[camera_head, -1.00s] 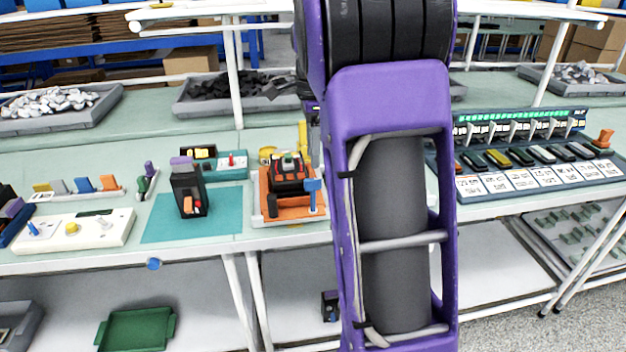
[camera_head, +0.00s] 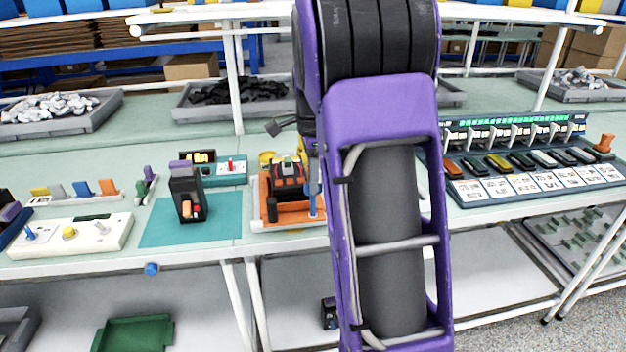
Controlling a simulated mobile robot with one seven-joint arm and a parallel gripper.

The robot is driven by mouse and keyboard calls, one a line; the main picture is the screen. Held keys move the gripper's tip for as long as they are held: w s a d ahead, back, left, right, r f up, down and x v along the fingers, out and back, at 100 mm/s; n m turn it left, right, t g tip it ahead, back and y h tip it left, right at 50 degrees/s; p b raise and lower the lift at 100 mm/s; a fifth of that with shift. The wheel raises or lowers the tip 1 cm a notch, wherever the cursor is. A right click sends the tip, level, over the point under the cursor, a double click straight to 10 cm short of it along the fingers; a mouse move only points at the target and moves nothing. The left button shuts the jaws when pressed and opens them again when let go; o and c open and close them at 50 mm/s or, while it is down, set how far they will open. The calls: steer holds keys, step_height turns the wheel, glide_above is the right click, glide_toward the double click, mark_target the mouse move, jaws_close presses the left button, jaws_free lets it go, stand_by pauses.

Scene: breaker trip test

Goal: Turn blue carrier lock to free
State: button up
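The blue carrier lock (camera_head: 313,200) is a small blue handle on a thin post at the right front of an orange carrier base (camera_head: 285,221). A black and red unit with a green top (camera_head: 288,176) sits on this base. My purple arm fills the middle of the view and covers what lies just right of the lock. A narrow grey part, which seems to be the end of my gripper (camera_head: 312,168), comes down at the lock's top. Most of the gripper is hidden behind my arm, so its opening and any contact cannot be told.
Left of the carrier, a black device (camera_head: 187,192) stands on a teal mat (camera_head: 222,222). A white control panel (camera_head: 70,238) lies further left. A breaker rack (camera_head: 520,160) stands on the right. Grey trays line the back.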

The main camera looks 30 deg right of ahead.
jaws_close()
steer(key=shift+n, duration=0.3)
steer(key=n+p, duration=0.2)
steer(key=shift+r+n, duration=0.15)
steer(key=shift+n, duration=0.15)
steer(key=n+p, duration=0.2)
steer(key=n, duration=0.3)
steer(key=shift+n, duration=0.3)
steer(key=n+p, duration=0.1)
steer(key=n, duration=0.3)
steer(key=shift+n+p, duration=0.5)
steer(key=shift+n, duration=2)
steer(key=o, duration=0.7)
jaws_free()
